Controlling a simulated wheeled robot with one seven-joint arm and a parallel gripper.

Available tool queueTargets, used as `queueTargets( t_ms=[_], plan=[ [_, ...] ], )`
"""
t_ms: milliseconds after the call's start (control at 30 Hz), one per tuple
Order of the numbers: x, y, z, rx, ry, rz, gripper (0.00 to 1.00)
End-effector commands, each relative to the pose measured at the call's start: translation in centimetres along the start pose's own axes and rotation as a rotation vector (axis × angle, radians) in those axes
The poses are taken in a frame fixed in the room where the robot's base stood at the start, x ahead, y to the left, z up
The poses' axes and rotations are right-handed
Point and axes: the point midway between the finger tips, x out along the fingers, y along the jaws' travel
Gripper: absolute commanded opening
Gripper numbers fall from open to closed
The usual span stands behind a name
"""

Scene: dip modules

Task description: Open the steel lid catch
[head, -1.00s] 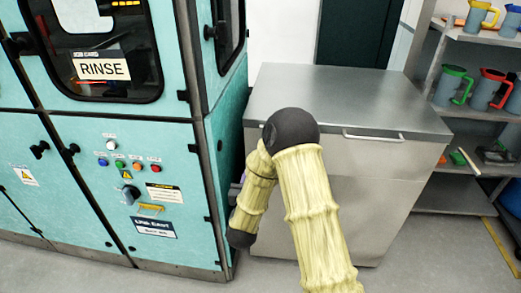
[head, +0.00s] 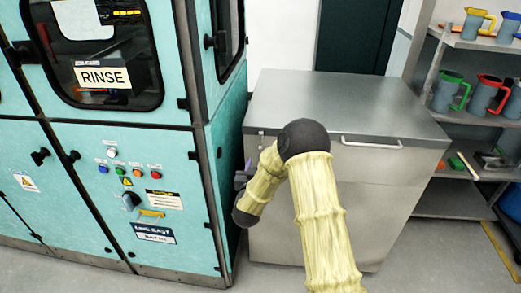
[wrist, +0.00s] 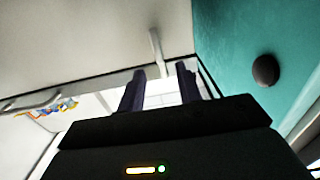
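A steel chest (head: 330,105) with a flat lid stands right of the teal machine. The lid catch (wrist: 156,52) shows in the wrist view as a narrow pale bar on the steel front, just beyond my fingertips and roughly in line with the gap. In the head view my gripper (head: 242,178) is a small dark shape by the chest's left front edge, mostly hidden by my arm. I cannot tell whether a finger touches the catch.
The teal rinse machine (head: 160,200) stands close on the left, and its wall with a dark knob (wrist: 266,70) is near my gripper. A bar handle (head: 372,142) crosses the chest front. Shelves with jugs (head: 447,92) stand at right.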

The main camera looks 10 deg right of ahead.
Motion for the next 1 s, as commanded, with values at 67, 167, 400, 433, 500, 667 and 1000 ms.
queueTargets(
  t_ms=[67,167,400,433,500,667,1000],
  plan=[
    [1.5,0.2,-0.1,0.001,0.001,0.006,0.35],
    [3.2,0.4,-0.1,0.001,0.001,0.008,0.35],
    [6.8,0.4,-0.1,0.001,0.001,0.007,0.35],
    [7.2,0.4,0.0,0.000,0.000,0.007,0.35],
    [7.9,0.4,0.0,0.001,0.000,0.008,0.35],
    [8.7,0.4,0.0,0.000,0.000,0.007,0.35],
    [8.7,0.4,0.0,-0.001,0.000,0.006,0.17]
  ],
)
